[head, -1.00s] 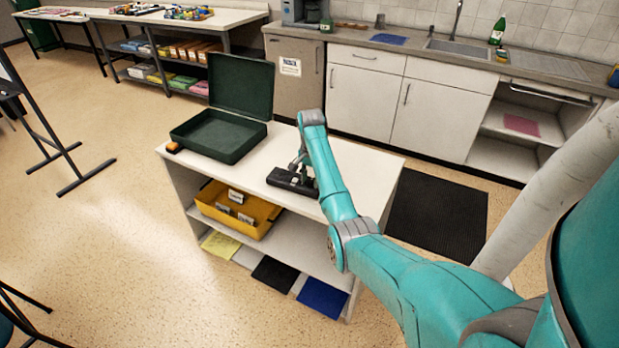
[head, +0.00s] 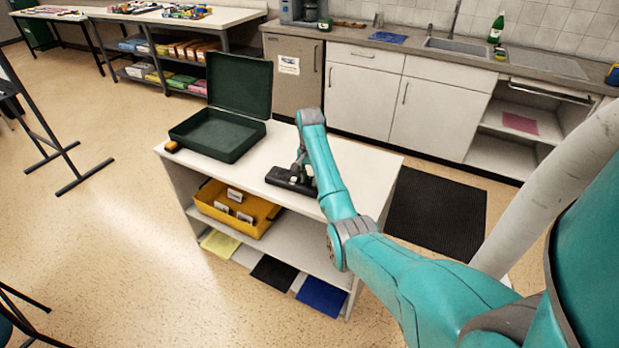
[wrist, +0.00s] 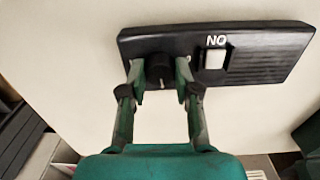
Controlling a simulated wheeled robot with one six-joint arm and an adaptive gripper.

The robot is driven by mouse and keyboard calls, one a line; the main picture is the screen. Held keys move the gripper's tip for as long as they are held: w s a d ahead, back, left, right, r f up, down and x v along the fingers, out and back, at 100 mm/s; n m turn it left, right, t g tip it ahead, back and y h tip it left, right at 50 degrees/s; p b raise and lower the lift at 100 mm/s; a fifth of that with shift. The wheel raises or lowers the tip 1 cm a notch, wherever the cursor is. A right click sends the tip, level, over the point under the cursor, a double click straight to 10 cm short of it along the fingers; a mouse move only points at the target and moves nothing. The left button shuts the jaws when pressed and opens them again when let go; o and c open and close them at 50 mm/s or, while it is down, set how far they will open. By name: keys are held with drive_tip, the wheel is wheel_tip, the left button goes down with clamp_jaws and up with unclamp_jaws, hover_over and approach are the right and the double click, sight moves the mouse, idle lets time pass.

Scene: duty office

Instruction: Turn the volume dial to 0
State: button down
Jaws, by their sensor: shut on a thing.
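The volume dial (wrist: 159,70) is a dark round knob on a black box (wrist: 270,66). A light pointer mark shows on the dial, towards the bottom of the wrist view. The box also has a white switch labelled "NO" and a ribbed grille at its right. In the head view the black box (head: 285,178) lies on the white cabinet top, partly behind my arm. My gripper (wrist: 159,80) is shut on the dial, one finger on each side. No scale numbers are readable.
An open green case (head: 212,137) stands on the same white top, left of the box, with a small orange object (head: 172,146) by its corner. A yellow tray (head: 262,213) is on the shelf below. The white top between case and box is clear.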

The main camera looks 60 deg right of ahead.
drive_tip(key=n, duration=1.3)
drive_tip(key=shift+n, duration=0.3)
drive_tip(key=n, duration=0.4)
drive_tip(key=shift+n, duration=0.3)
drive_tip(key=c, duration=1.1)
unclamp_jaws()
